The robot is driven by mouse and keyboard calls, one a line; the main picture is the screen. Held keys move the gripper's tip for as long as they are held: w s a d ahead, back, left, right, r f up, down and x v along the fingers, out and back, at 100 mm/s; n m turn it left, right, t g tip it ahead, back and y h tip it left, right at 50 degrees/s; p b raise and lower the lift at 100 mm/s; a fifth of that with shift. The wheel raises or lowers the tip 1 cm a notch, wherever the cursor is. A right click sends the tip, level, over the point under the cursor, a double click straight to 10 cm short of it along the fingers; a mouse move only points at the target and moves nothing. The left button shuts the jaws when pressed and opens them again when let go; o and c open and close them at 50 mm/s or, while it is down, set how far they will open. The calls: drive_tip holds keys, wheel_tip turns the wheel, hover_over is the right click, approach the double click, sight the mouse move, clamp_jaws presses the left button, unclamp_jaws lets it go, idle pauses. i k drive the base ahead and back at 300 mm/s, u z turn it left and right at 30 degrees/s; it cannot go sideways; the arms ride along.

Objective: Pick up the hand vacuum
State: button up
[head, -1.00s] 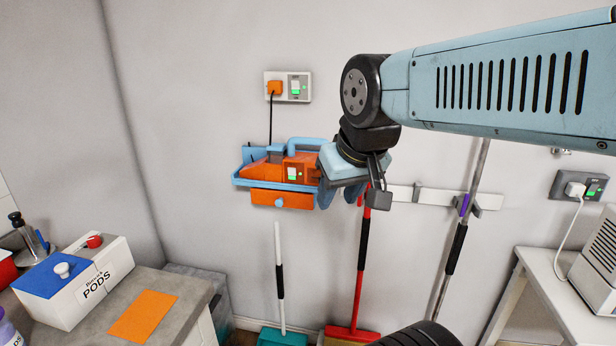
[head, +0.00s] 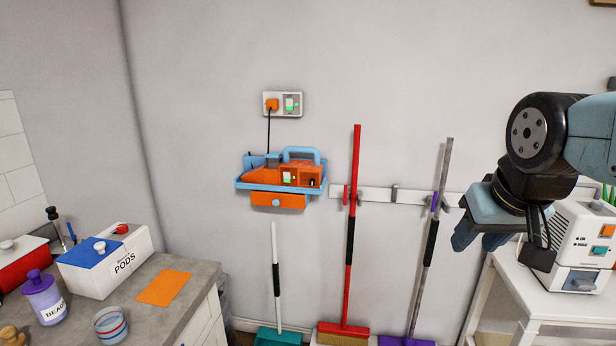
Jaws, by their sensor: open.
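The hand vacuum (head: 262,173) is orange with a blue handle (head: 301,154). It sits in a blue wall holder (head: 246,185) with an orange drawer front (head: 278,200) below. A black cord runs from it up to the orange plug. My gripper (head: 470,240) is at the right of the head view, well to the right of the vacuum and apart from it. Its blue fingers point down and to the left, open; no object shows between them.
A wall socket (head: 291,104) is above the vacuum. A red broom (head: 356,200) and a grey-handled broom (head: 436,220) hang from a white rail (head: 377,194) between vacuum and gripper. A counter (head: 196,282) with a PODS box (head: 126,260) is at left; a white table (head: 515,270) is at right.

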sight(302, 172)
drive_tip(key=z, duration=0.15)
drive_tip(key=i, duration=1.5)
drive_tip(key=u, duration=0.55)
